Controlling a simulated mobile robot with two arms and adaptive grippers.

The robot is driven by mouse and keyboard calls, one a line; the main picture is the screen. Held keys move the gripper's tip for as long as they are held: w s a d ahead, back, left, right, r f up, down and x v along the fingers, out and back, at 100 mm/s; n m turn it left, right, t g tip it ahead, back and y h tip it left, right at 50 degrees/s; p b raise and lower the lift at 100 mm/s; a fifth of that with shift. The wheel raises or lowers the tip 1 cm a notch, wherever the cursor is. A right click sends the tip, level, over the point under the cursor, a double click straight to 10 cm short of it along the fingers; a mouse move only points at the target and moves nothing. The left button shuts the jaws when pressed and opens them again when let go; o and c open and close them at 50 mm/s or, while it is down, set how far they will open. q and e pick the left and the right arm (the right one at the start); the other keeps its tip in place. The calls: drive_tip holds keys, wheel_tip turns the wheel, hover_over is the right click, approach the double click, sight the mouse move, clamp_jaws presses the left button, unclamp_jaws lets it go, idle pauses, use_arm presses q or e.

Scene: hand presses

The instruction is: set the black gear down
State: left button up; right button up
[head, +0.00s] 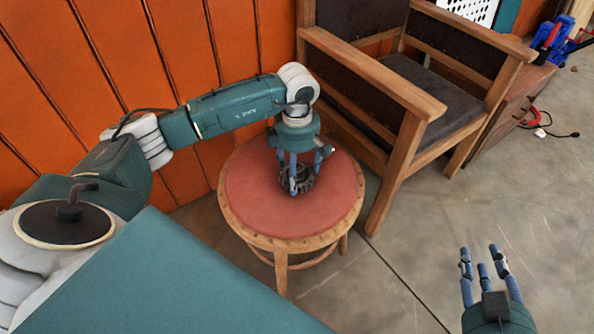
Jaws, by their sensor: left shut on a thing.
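The black gear (306,183) is at the middle of the round red-topped stool (255,208). My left gripper (297,186) reaches down over the stool from above, with its fingers around the gear and shut on it. The fingers hide part of the gear. The gear appears at the level of the seat, but I cannot tell whether its underside touches it. My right gripper (483,255) is at the lower right, over the floor, with its fingers spread apart and nothing between them.
A wooden armchair (405,110) with dark upholstery stands close behind and right of the stool. An orange panelled wall (110,45) runs behind my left arm. Blue clamps (553,42) sit on a wooden cabinet at the far right. The stool's seat around the gear is bare.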

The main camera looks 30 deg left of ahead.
drive_tip(key=shift+w+r, duration=0.1)
drive_tip(key=shift+r, duration=0.1)
use_arm(q)
drive_tip(key=o, duration=2)
drive_tip(key=shift+c, duration=0.2)
use_arm(e)
drive_tip(key=shift+a+r, duration=0.1)
drive_tip(key=shift+r, duration=0.05)
